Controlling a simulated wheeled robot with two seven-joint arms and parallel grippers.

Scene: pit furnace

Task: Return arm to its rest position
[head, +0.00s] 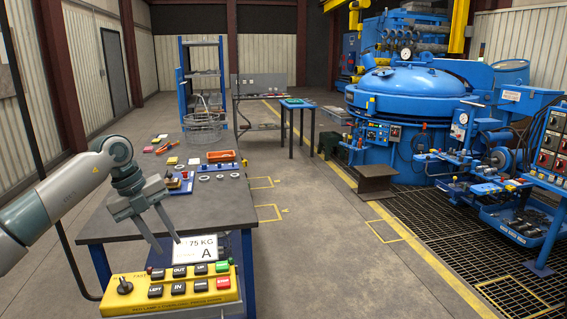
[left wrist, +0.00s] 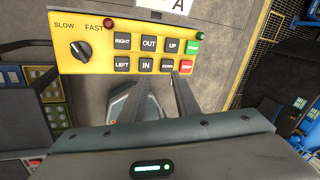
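My left gripper (head: 165,245) comes in from the left in the head view, over the near edge of the dark workbench (head: 200,208). Its two fingers are apart, with nothing between them, and point down toward the yellow control pendant (head: 150,302). In the left wrist view the gripper (left wrist: 164,80) shows its fingertips close to the pendant's lower button row (left wrist: 145,65), near the DOWN button. I cannot tell whether a fingertip touches it. The pendant has a black knob (left wrist: 81,50), black direction buttons, and a green and a red button. My right gripper is not in view.
A white sign (head: 202,250) reading 75 KG A hangs at the bench front. An orange tray (head: 222,156), rings and small blocks lie on the bench, with a wire basket (head: 204,128) behind. The blue furnace (head: 410,95) and floor grating stand right.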

